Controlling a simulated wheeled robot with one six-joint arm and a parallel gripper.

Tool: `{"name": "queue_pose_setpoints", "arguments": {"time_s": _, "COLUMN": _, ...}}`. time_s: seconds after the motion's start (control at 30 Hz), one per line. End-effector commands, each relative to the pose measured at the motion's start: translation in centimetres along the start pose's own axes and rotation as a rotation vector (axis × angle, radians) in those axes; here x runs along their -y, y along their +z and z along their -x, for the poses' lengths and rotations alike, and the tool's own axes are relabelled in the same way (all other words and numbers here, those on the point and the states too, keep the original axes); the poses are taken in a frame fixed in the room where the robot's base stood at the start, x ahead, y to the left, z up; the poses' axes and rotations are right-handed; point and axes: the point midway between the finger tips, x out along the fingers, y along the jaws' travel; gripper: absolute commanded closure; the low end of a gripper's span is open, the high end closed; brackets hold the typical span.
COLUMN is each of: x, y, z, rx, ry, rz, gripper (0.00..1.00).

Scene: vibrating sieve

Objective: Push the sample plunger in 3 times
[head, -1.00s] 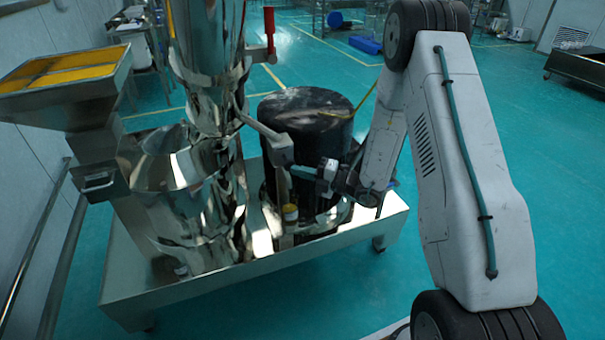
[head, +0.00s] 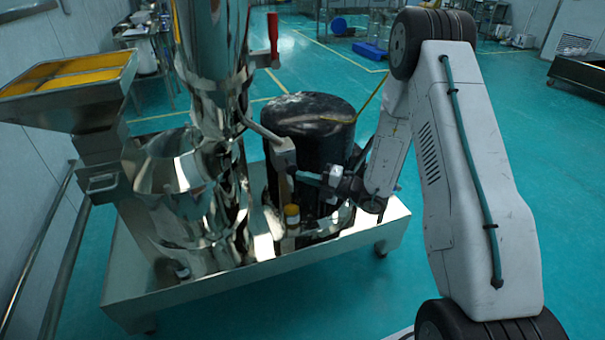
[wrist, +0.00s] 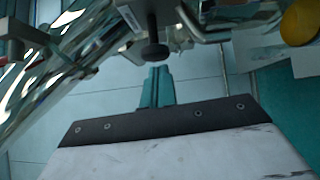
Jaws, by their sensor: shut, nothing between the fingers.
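The sampler block (head: 284,158) is a grey metal piece on the end of a pipe slanting down from the steel sieve column. My gripper (head: 300,176) is at the right side of the block in the head view. In the wrist view, its teal fingers (wrist: 156,72) are together and empty, pointing at the knob. The tips are at or very near the knob; I cannot tell whether they touch. The plunger itself is too small to make out in the head view.
A black drum (head: 312,120) stands close behind my gripper. A yellow-capped part (head: 292,213) sits below the block. The tall steel column (head: 215,90), with a red handle (head: 273,40), is to the left. Open teal floor lies right of the steel platform (head: 395,215).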

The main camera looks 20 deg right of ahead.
Motion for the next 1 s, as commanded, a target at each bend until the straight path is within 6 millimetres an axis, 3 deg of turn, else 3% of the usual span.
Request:
{"name": "queue_pose_setpoints", "arguments": {"time_s": 0.2, "x": 0.0, "y": -0.1, "z": 5.2, "rx": 0.004, "ry": -0.001, "rz": -0.002, "gripper": 1.00}}
{"name": "queue_pose_setpoints", "arguments": {"time_s": 0.4, "x": 0.1, "y": -0.2, "z": 8.8, "rx": 0.001, "ry": -0.001, "rz": -0.003, "gripper": 1.00}}
{"name": "queue_pose_setpoints", "arguments": {"time_s": 0.6, "x": 0.1, "y": -0.3, "z": 10.2, "rx": -0.002, "ry": -0.001, "rz": -0.003, "gripper": 1.00}}
{"name": "queue_pose_setpoints", "arguments": {"time_s": 1.0, "x": 0.1, "y": -0.4, "z": 10.3, "rx": -0.004, "ry": -0.001, "rz": -0.003, "gripper": 1.00}}
